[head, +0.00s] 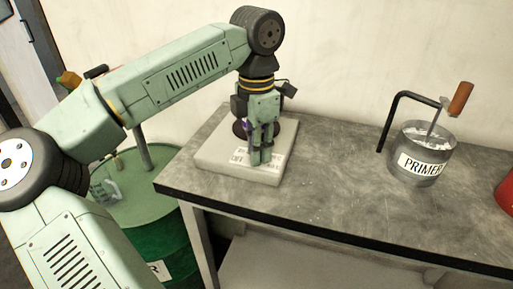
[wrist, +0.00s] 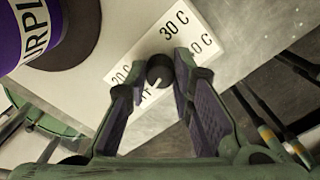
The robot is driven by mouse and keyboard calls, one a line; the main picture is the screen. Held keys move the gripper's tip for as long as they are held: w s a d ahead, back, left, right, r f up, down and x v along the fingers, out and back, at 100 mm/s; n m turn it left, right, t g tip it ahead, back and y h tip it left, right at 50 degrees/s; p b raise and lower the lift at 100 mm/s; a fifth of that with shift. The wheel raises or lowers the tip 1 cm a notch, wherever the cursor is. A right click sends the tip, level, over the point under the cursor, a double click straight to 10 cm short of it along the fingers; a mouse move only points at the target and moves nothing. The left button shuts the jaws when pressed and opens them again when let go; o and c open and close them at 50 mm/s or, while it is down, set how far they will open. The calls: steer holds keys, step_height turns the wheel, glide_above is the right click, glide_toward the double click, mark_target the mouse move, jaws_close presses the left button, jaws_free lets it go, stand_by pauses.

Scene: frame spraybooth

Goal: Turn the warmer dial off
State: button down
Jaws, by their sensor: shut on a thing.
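The warmer (head: 215,158) is a pale flat box on the left end of the bench. Its dial (wrist: 160,67) is a small dark round knob with a white pointer line, in the middle of the wrist view. A white scale card (wrist: 150,38) around it reads 20 C, 30 C and 40 C, with a partly hidden mark below the knob. The pointer slants down-left toward that mark. My gripper (head: 261,156) points down at the warmer's front; in the wrist view its fingers (wrist: 155,76) are shut on the dial. In the head view the fingers hide the dial.
A purple-labelled can (wrist: 32,30) stands on a dark round plate on the warmer, close to my gripper. A primer can (head: 424,163) with a wooden-handled tool stands right on the bench. A red object (head: 507,194) is at the right edge. A green drum (head: 150,220) stands left of the bench.

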steer(key=c, duration=1.4)
jaws_free()
steer(key=shift+o, duration=0.2)
step_height(320, 180, up, 12)
